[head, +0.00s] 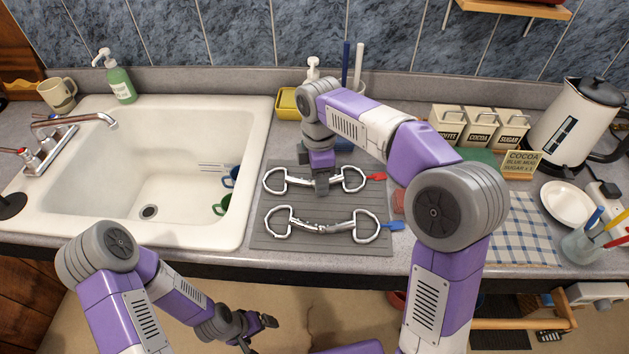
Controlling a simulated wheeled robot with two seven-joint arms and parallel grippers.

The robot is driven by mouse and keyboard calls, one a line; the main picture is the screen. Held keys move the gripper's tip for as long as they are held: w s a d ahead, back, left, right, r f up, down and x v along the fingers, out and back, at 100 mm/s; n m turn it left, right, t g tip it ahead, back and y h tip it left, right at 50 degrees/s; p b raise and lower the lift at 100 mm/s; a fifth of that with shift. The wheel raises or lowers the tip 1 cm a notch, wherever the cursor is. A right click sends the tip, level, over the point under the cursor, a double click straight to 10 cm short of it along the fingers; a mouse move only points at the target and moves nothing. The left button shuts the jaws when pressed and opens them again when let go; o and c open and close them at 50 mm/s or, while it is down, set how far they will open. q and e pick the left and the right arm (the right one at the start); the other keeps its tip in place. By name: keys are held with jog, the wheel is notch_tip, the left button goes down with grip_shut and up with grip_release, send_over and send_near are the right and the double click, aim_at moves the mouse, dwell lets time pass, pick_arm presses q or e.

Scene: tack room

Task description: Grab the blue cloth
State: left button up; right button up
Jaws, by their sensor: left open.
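A blue cloth-like item (344,146) lies at the back of the grey ribbed mat (277,240), partly hidden behind my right wrist. A blue-and-white checked cloth (522,236) lies flat on the counter at the right, partly hidden by my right arm. My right gripper (321,186) points down over the far metal bit with the red tag, in front of the blue item. Its fingers are too small and covered to tell whether they are apart or touch the bit. My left gripper (262,326) is open and empty, low in front of the counter.
A second bit (322,228) with a blue tag lies nearer on the mat. The white sink (180,150) is at left, with blue and green mugs at its right side. Canisters (480,126), a kettle (575,122), a white plate (567,203) and a pen cup (581,244) stand at right.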

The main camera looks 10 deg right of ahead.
grip_shut()
jog(key=shift+r, duration=0.1)
